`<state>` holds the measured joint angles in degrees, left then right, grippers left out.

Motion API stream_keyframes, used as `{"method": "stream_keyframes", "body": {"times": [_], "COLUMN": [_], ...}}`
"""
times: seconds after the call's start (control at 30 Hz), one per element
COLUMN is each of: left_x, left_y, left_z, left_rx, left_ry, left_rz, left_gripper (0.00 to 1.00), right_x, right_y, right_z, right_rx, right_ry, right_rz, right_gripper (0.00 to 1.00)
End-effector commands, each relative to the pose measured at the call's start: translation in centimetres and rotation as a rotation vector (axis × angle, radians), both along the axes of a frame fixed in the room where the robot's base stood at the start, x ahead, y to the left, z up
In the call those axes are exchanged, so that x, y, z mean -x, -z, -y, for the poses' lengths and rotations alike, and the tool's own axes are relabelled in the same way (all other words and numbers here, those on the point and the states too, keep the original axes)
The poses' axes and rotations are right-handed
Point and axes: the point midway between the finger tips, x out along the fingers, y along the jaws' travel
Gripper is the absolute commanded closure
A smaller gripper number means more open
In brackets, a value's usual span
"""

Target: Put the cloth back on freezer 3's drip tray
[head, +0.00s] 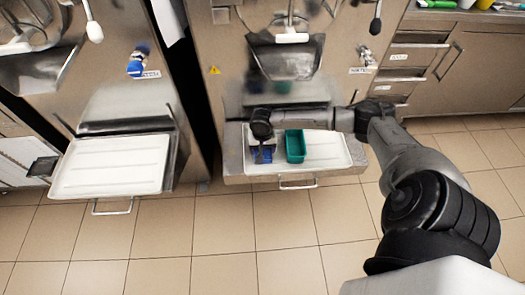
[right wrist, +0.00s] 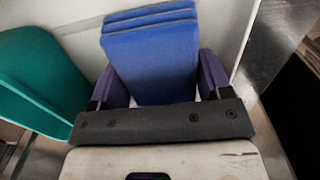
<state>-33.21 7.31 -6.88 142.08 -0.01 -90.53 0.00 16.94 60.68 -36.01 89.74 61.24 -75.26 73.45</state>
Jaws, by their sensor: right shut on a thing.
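My right gripper (head: 263,153) is over the left part of the white drip tray (head: 328,155) in front of the middle freezer (head: 235,75). It is shut on a blue folded cloth (right wrist: 155,65), whose layers stick out beyond the purple fingers in the right wrist view. In the head view the cloth (head: 267,157) is partly hidden by the gripper, low over the tray or on it; I cannot tell if it touches. The freezer's number is not readable. My left gripper is not in view.
A green open container (head: 295,146) stands on the same tray, just right of the cloth. Another freezer at left has an empty white tray (head: 110,166). A steel cabinet with drawers (head: 450,65) stands at right. The tiled floor in front is clear.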

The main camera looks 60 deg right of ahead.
Motion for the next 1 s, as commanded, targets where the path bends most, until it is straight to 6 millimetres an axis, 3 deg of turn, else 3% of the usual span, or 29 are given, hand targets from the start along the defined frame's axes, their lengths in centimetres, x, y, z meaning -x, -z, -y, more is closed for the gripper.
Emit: {"method": "stream_keyframes", "body": {"times": [0.37, 0.4, 0.63, 0.93, 1.0], "left_x": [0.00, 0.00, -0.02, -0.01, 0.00], "left_y": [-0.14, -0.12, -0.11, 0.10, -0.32], "left_z": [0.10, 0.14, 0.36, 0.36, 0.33], "left_rx": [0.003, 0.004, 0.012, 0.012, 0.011], "left_ry": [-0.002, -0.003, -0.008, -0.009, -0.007], "left_rz": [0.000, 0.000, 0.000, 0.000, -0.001], "left_gripper": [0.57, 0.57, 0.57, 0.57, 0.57], "right_x": [-0.03, -0.03, -0.02, -0.03, -0.03], "right_y": [0.25, 0.34, 0.34, 0.23, -0.56], "right_z": [-0.01, 0.00, 0.02, 0.05, 0.08], "right_rx": [-0.001, -0.001, 0.000, 0.001, 0.001], "right_ry": [0.001, 0.001, 0.000, 0.000, 0.001], "right_rz": [0.001, 0.001, 0.001, 0.002, 0.002], "right_gripper": [0.50, 0.26, 0.04, 0.03, 0.03]}}
